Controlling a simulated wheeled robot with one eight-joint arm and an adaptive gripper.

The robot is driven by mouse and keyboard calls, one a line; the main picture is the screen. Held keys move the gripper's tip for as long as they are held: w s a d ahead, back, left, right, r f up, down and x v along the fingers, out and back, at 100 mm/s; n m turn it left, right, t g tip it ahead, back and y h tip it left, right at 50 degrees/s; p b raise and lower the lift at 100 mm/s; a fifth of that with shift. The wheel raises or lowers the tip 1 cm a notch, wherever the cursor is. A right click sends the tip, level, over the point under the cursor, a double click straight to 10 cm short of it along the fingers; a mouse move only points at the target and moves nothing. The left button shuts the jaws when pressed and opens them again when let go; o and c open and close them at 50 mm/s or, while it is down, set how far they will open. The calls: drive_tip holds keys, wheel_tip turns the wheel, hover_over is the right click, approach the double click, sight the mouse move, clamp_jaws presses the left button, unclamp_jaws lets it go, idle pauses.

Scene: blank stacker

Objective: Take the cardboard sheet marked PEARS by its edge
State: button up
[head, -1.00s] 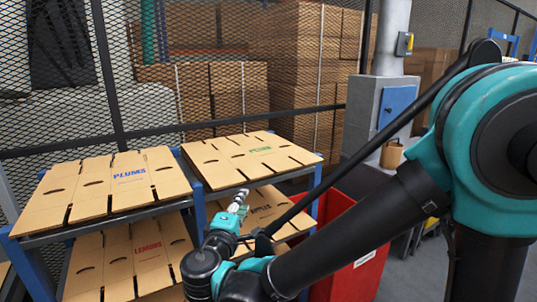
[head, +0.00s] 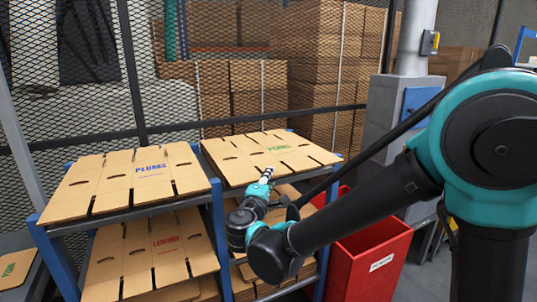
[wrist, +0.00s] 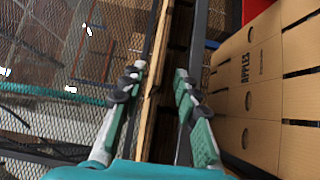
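A cardboard sheet with green lettering (head: 237,163), too small to read for certain but the likely PEARS one, lies on the upper right shelf in the head view. My gripper (head: 266,174) is at its front edge. In the wrist view the gripper (wrist: 160,74) is open, one finger on either side of a sheet seen edge-on (wrist: 160,50). The sheet's edge runs between the fingers, nearer the left one. I see no clear grip on it. The sheet's face is hidden in the wrist view.
The PLUMS sheet (head: 118,170) lies on the upper left shelf, the LEMONS sheet (head: 136,248) below it. The APPLES sheet (wrist: 262,100) is below, on the right in the wrist view. A dark shelf rail (wrist: 199,45) runs close to the right finger. A red bin (head: 362,262) stands at right.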

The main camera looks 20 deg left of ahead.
drive_tip(key=w, duration=0.5)
drive_tip(key=shift+a+r, duration=0.2)
drive_tip(key=shift+c, duration=0.2)
clamp_jaws()
